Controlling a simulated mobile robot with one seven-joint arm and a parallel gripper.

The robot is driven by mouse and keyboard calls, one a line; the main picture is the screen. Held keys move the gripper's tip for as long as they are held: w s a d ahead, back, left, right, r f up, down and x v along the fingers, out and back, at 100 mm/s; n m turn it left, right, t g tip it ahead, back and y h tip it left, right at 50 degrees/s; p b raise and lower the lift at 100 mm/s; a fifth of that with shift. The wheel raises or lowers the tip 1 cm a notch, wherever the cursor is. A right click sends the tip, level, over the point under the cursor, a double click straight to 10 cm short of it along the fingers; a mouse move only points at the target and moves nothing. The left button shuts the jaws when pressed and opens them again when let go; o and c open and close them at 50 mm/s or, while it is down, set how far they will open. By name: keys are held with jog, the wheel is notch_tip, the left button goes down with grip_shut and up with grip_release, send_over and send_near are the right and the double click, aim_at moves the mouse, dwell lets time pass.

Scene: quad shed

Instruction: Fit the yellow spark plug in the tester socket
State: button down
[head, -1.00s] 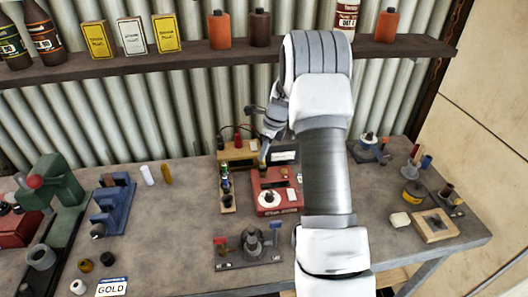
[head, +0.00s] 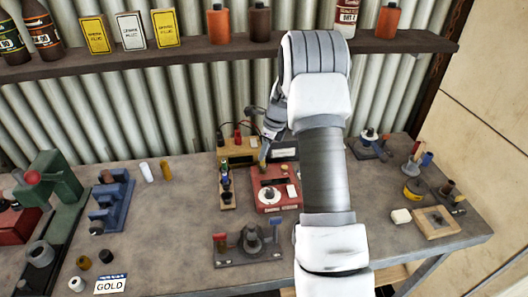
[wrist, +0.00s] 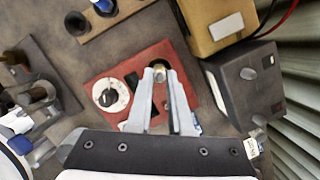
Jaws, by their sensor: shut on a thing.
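The red tester (head: 264,205) stands on the bench, with a white dial (head: 269,195) on its top; the tester also shows in the wrist view (wrist: 94,82). My gripper (head: 263,161) points down over the tester's back left part. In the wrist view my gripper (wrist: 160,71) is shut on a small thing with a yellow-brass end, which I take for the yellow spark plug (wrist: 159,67). Most of the plug is hidden by the fingers. The socket is not clearly visible, and I cannot tell whether the plug's lower end is inside it.
A wooden rack (head: 228,206) with several coloured plugs stands left of the tester. A tan box (head: 238,155) with cables and a dark box (wrist: 245,85) stand behind it. A grey stand (head: 251,246) is in front. Bare bench lies left of the rack.

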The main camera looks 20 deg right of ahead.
jog(key=shift+c, duration=1.7)
grip_release()
jog(key=shift+w+a+p+v, duration=0.2)
jog(key=shift+p+v, duration=0.65)
jog(key=shift+v, duration=0.3)
jog(key=shift+w+a+p+v, duration=0.2)
jog(key=shift+p+v, duration=0.6)
jog(key=shift+v, duration=0.3)
jog(key=shift+w+a+p+v, duration=0.2)
jog(key=shift+p+v, duration=0.65)
jog(key=shift+v, duration=0.3)
jog(key=shift+r, duration=0.2)
